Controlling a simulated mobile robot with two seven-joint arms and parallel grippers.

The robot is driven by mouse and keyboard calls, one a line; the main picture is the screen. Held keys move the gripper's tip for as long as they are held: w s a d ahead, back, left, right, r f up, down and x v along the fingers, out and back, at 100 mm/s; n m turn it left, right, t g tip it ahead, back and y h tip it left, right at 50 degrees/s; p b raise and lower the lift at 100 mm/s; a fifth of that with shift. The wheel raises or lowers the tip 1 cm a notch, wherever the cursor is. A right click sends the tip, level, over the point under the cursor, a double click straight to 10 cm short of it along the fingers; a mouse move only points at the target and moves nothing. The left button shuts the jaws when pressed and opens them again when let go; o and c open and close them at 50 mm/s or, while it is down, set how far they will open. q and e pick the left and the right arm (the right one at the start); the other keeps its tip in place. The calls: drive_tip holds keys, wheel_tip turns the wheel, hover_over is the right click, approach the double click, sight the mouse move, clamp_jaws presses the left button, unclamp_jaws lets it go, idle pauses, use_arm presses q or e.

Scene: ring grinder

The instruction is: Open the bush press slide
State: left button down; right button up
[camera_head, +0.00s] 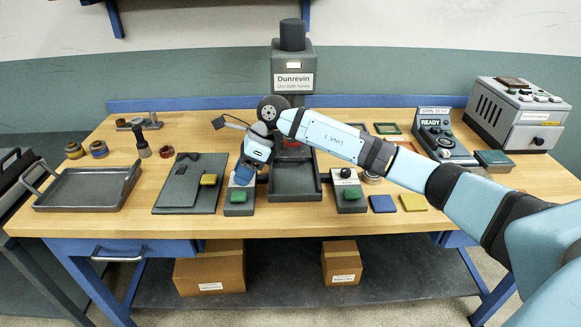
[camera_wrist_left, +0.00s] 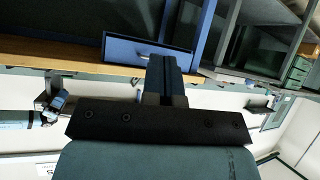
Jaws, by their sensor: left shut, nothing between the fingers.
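A grey machine labelled Dunrevin (camera_head: 294,57) stands at the back middle of the bench; I take it to be the bush press. A dark tray-like bed (camera_head: 295,182) lies in front of it; I cannot tell which part is the slide. My right arm crosses in front of the machine and hides part of it. My right gripper (camera_head: 246,172) is low over the control box with a green button (camera_head: 240,196); its finger opening is unclear. My left gripper (camera_wrist_left: 166,78) is shut and empty in the left wrist view, out of the head view.
A second green-button box (camera_head: 351,198) stands right of the bed. A grey tray (camera_head: 88,190) and a dark plate (camera_head: 187,188) lie to the left. A spin test unit (camera_head: 445,140) is at right. The bench drawer (camera_wrist_left: 120,48) is close to my left fingers in the wrist view.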

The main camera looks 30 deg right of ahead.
drive_tip(key=w+d+r+t+h+b, duration=0.1)
drive_tip(key=w+d+r+h+b, duration=0.25)
drive_tip(key=d, duration=0.65)
drive_tip(key=h+p, duration=0.1)
drive_tip(key=h, duration=0.3)
approach(291, 161)
drive_tip(key=shift+m, duration=0.3)
drive_tip(key=f, duration=0.2)
drive_tip(key=w+f, duration=0.1)
drive_tip(key=f, duration=0.2)
drive_tip(key=d+f, duration=0.1)
drive_tip(key=f, duration=0.2)
drive_tip(key=shift+w, duration=0.25)
clamp_jaws()
